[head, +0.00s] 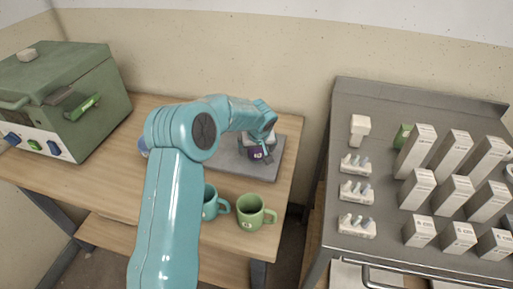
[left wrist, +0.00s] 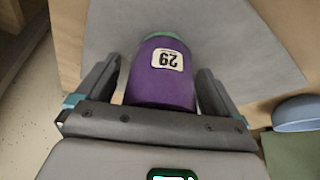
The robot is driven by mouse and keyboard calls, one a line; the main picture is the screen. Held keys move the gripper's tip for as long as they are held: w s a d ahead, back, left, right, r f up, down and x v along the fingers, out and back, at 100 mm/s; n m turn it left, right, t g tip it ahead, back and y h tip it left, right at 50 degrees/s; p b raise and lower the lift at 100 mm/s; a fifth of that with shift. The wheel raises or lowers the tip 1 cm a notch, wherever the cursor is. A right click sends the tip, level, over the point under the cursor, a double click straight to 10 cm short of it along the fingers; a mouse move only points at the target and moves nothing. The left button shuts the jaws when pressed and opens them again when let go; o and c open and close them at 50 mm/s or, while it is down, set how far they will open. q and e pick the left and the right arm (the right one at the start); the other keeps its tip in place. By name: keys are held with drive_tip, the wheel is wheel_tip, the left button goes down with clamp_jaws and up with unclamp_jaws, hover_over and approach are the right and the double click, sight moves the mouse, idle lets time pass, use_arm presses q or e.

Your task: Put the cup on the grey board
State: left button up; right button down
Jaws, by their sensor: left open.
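A purple cup (left wrist: 160,78) with a label reading 29 and a teal-green rim or lid is at the grey board (left wrist: 252,52) in the left wrist view. In the head view the purple cup (head: 256,153) shows only in part, over the grey board (head: 225,168). My left gripper (left wrist: 155,88) is open, with one finger on each side of the cup and a visible gap at both sides. In the head view my left gripper (head: 264,148) is above the board and partly hides the cup. My right gripper is not in view.
A teal mug (head: 210,205), partly behind my arm, and a green mug (head: 252,212) stand at the table's front edge. A green machine (head: 65,95) stands at the left. A metal bench (head: 385,100) at the right holds several white boxes. A blue bowl (left wrist: 297,113) shows in the wrist view.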

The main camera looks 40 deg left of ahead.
use_arm(q)
drive_tip(key=shift+d+r, duration=0.1)
drive_tip(key=shift+r, duration=0.5)
drive_tip(key=v, duration=1.1)
drive_tip(key=shift+s, duration=0.25)
